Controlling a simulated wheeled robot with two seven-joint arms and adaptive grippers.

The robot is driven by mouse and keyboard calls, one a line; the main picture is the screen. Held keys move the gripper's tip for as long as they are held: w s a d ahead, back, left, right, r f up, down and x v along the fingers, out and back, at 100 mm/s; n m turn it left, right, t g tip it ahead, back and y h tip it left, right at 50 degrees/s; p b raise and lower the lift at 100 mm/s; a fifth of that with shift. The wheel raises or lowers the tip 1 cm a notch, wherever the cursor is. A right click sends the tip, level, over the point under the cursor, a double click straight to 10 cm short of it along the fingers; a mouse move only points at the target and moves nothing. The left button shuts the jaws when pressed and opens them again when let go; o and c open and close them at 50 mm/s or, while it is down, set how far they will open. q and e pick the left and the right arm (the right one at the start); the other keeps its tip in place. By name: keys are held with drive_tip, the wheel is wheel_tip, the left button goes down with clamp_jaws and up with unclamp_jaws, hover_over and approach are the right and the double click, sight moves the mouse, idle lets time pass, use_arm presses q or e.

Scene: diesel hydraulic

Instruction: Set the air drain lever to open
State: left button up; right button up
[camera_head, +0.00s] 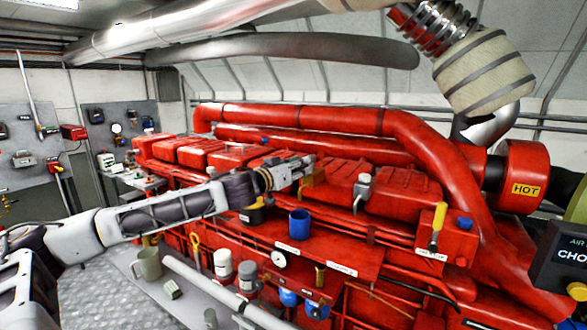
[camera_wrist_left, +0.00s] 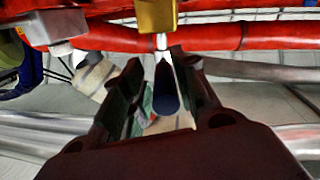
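My left gripper (camera_head: 311,166) reaches over the red engine from the left in the head view. In the left wrist view its two dark fingers (camera_wrist_left: 157,70) are apart, with a dark-handled lever (camera_wrist_left: 166,95) between them. The lever joins a brass-coloured body (camera_wrist_left: 158,15) by a short bright stem. Gaps show beside the handle, so the fingers do not look closed on it. In the head view the gripper hides this lever; no readable label confirms it as the air drain lever. My right gripper is not in view.
The red engine (camera_head: 400,185) fills the middle. A yellow-handled lever (camera_head: 437,228), a grey-topped fitting (camera_head: 362,190) and a blue cup (camera_head: 299,223) are right of or below my gripper. A large pipe (camera_head: 290,47) runs overhead. An olive mug (camera_head: 148,262) stands at lower left.

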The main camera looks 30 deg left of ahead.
use_arm(q)
drive_tip(key=shift+s+a, duration=0.1)
drive_tip(key=shift+s, duration=0.05)
drive_tip(key=shift+s+r, duration=0.1)
drive_tip(key=shift+s, duration=0.4)
drive_tip(key=shift+s+a, duration=0.1)
drive_tip(key=s+a, duration=0.1)
drive_tip(key=s, duration=0.9)
drive_tip(key=shift+s, duration=0.15)
idle(1.7)
drive_tip(key=shift+s, duration=0.1)
idle(0.7)
